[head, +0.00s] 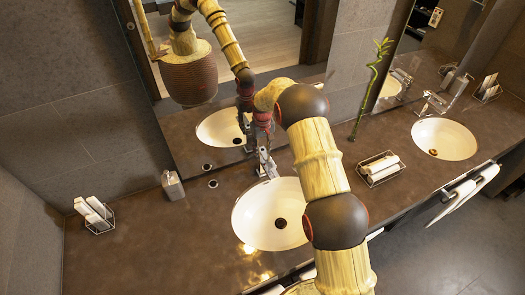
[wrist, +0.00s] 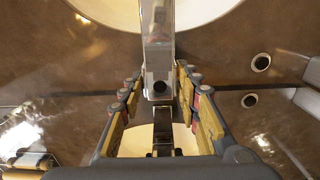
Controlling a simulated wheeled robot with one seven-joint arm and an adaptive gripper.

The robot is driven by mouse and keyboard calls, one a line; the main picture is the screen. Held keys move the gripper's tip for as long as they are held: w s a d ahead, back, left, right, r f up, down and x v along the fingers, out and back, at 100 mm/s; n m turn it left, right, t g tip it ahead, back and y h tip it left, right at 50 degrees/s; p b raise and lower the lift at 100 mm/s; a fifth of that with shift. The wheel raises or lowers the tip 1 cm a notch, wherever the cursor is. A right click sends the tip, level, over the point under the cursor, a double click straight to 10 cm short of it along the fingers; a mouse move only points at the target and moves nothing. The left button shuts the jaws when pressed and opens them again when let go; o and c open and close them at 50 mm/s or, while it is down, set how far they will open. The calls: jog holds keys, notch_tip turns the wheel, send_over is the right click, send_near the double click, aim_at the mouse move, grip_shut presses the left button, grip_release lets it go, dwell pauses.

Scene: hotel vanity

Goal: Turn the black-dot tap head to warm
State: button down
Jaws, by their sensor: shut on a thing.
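The metal tap (head: 265,163) stands behind the left basin in the head view. In the head view my gripper (head: 262,130) comes down from above onto the tap. My own arm covers part of the view, and the exact finger contact is hard to see.
The left white basin (head: 245,222) lies in front of the tap. A soap dispenser (head: 172,186) and a rack of rolled towels (head: 94,214) stand to the left. Another towel rack (head: 380,169) and a second basin (head: 444,138) are to the right. The mirror is close behind.

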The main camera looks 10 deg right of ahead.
aim_at(262, 149)
jog(key=c, duration=1.3)
grip_release()
jog(key=shift+o, duration=0.2)
jog(key=shift+r, duration=0.1)
notch_tip(262, 149, up, 12)
jog(key=shift+w, duration=0.15)
